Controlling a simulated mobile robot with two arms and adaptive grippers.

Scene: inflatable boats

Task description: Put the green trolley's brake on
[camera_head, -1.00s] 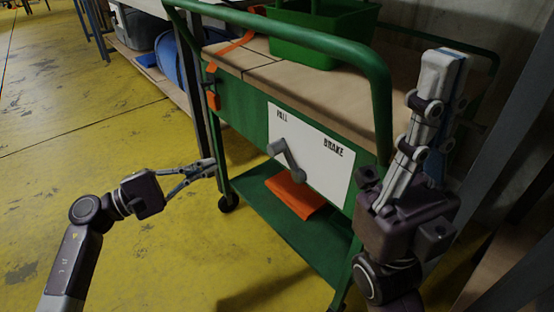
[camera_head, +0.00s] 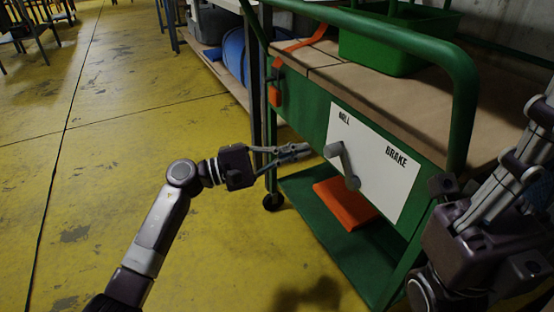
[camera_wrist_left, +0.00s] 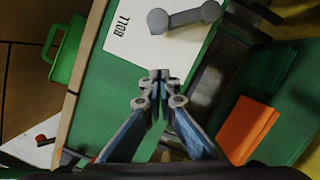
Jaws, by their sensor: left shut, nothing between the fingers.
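The green trolley (camera_head: 300,107) stands at the right, with a white plate (camera_head: 384,189) on its side marked ROLL at left and BRAKE at right. A grey lever (camera_head: 343,165) on the plate slants, with its upper end near ROLL. The lever (camera_wrist_left: 186,17) and plate (camera_wrist_left: 122,38) also show in the left wrist view. My left gripper (camera_head: 306,150) is shut and empty, its tips just left of the lever, apparently apart from it. In the wrist view, the left gripper (camera_wrist_left: 160,80) points toward the lever. My right gripper is partly cut off at the right edge.
A green crate (camera_head: 398,48) stands on the trolley's brown top. An orange folded item (camera_head: 346,202) lies on its lower shelf. A rack with a blue barrel (camera_head: 238,55) stands behind.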

